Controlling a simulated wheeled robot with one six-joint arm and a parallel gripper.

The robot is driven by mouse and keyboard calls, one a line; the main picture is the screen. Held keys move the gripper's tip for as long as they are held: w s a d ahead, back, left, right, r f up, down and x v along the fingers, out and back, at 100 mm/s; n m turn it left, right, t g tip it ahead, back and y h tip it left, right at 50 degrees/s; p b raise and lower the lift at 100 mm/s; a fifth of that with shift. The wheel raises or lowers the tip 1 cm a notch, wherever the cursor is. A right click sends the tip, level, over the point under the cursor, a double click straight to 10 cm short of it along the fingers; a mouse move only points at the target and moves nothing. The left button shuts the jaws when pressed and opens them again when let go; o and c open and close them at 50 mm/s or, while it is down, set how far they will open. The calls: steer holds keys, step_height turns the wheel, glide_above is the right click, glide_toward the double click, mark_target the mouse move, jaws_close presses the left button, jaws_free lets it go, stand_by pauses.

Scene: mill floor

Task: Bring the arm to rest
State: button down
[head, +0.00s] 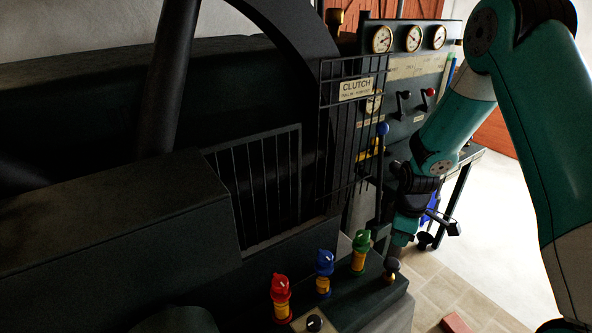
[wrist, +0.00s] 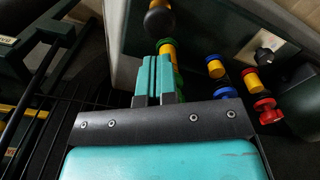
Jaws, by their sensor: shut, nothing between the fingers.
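My arm reaches in from the right in the head view and bends down toward the control box. My gripper (head: 403,238) points downward just above a dark round knob (head: 391,265) on the right end of that box. In the wrist view my gripper (wrist: 153,75) shows two teal fingers pressed together with nothing between them. The dark knob (wrist: 158,20) lies past the fingertips in that view. I cannot tell whether the fingertips touch it. The fingers partly hide the green knob (wrist: 179,78).
Red (head: 281,290), blue (head: 324,266) and green (head: 360,245) knobs stand on the box close by. A wire guard with a CLUTCH sign (head: 355,89) and a blue-topped lever (head: 383,129) are left of the arm. A gauge panel (head: 408,70) stands behind. Open floor (head: 500,250) lies right.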

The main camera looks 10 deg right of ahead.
steer(key=s+a+r+m+y, duration=0.1)
steer(key=s+a+r, duration=0.1)
steer(key=a+r, duration=0.45)
steer(key=s+a+r+m+y, duration=0.1)
steer(key=s+a+r, duration=0.2)
steer(key=a+r, duration=0.4)
steer(key=s+a+r, duration=0.3)
steer(key=s+r, duration=0.1)
steer(key=s, duration=0.1)
steer(key=s+a+r+y, duration=0.1)
steer(key=s+a+r, duration=0.2)
steer(key=s, duration=0.3)
steer(key=s+a+r+m+y, duration=0.1)
steer(key=s+a+r, duration=0.2)
steer(key=s+r, duration=0.2)
steer(key=shift+s+b, duration=0.3)
steer(key=shift+s, duration=0.35)
steer(key=shift+d, duration=0.1)
